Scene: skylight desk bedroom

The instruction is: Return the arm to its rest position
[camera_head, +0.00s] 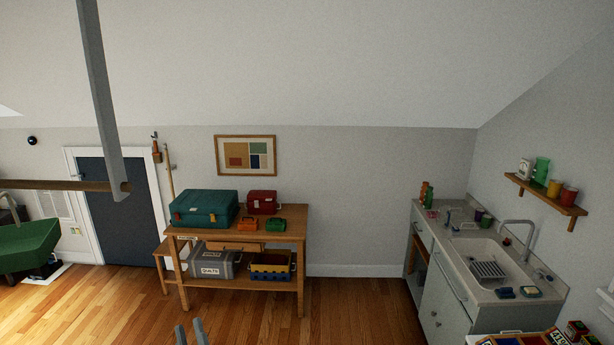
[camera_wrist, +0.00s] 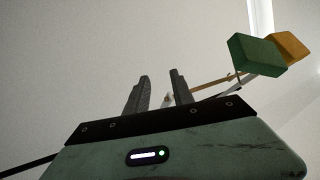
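My gripper (camera_head: 190,333) shows at the bottom edge of the head view, with only its two grey fingertips in sight. In the wrist view my gripper (camera_wrist: 161,92) points up the picture, its two dark fingers apart with nothing between them. It is open and empty. In the head view it is in front of the wooden workbench, with the floor behind the fingertips. The rest of my arm is out of the head view.
A wooden workbench (camera_head: 291,222) holds toolboxes, including a large teal one (camera_head: 204,207). A sink counter (camera_head: 470,257) stands at the right under a wall shelf (camera_head: 545,193). A grey post (camera_head: 98,85) hangs at the upper left. The wooden floor (camera_head: 350,312) between bench and counter is clear.

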